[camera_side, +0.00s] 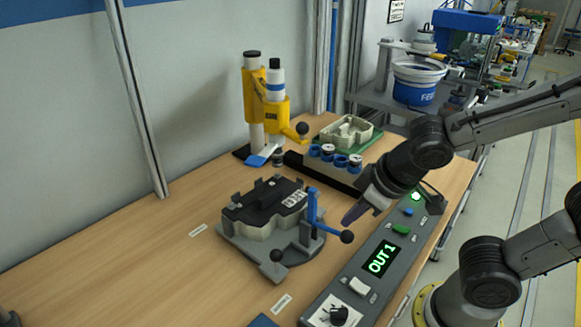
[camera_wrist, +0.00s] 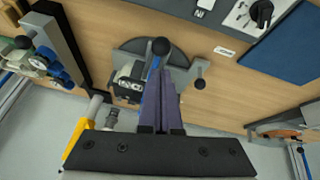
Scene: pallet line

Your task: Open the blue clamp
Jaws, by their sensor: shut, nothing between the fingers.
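The blue clamp (camera_side: 312,208) stands at the right edge of a grey fixture (camera_side: 308,246). Its upright blue part rises beside a black-topped part (camera_side: 262,203) in the fixture, and a handle with a black ball end (camera_side: 347,237) points right, toward the control panel. In the wrist view the ball (camera_wrist: 160,46) and some blue of the clamp (camera_wrist: 156,66) show just beyond my fingers. My gripper (camera_side: 348,220) is shut and empty, its purple fingers close above the ball end. Whether they touch it I cannot tell. In the wrist view the fingers (camera_wrist: 168,72) partly hide the clamp.
A control panel (camera_side: 352,268) reading "OUT 1" lies right of the fixture. A yellow press (camera_side: 252,95) and a holder with blue rings (camera_side: 318,172) stand behind. A blue mat (camera_wrist: 285,50) lies to one side in the wrist view. The table's left side is mostly clear.

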